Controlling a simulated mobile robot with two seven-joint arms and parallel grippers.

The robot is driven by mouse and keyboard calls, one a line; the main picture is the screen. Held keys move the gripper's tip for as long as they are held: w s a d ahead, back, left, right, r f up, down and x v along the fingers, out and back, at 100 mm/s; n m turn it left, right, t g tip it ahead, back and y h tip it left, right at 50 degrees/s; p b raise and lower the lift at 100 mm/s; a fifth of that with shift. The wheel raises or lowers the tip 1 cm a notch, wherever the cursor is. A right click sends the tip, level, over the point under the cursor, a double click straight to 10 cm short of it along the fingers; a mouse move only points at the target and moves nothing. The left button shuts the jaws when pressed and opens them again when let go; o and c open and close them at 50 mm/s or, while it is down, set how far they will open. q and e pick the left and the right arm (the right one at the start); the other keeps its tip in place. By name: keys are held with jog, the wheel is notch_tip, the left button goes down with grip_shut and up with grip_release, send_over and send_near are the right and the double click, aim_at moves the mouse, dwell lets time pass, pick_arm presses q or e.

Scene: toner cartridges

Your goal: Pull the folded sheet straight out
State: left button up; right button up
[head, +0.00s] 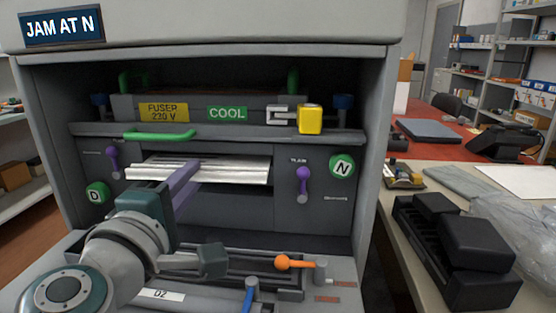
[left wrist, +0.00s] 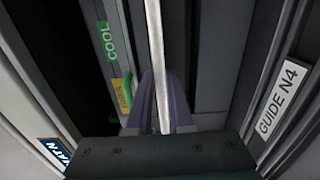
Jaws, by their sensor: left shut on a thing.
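The folded sheet (head: 228,170) is a white, pleated strip lying level across the slot in the grey panel below the fuser. It sticks out of the slot towards me. My left gripper (head: 187,172) reaches it from the front, left of its middle, with its purple fingers. In the left wrist view the sheet (left wrist: 154,40) shows edge-on as a thin white strip between the two fingers (left wrist: 155,88), which are shut on it. The sheet's back part is hidden inside the slot. My right gripper is not in view.
Above the slot are a green handle bar (head: 160,136), the fuser label (head: 163,112) and a yellow block (head: 311,119). A purple lever (head: 302,184) stands right of the slot, another (head: 114,162) left. An orange-knobbed lever (head: 295,263) lies below. A display (head: 61,26) reads JAM AT N.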

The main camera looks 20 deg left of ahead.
pick_arm(q)
jog(key=shift+s, duration=0.1)
jog(key=shift+v, duration=3.2)
jog(key=s+r+p, duration=0.1)
jog(key=s, duration=0.1)
jog(key=s+d+r+p, duration=0.1)
jog(key=s+r, duration=0.1)
jog(key=s+r+p, duration=0.1)
jog(key=r, duration=0.1)
jog(key=shift+s+d+p, duration=0.2)
jog(key=shift+s+p, duration=0.1)
jog(key=shift+s, duration=0.1)
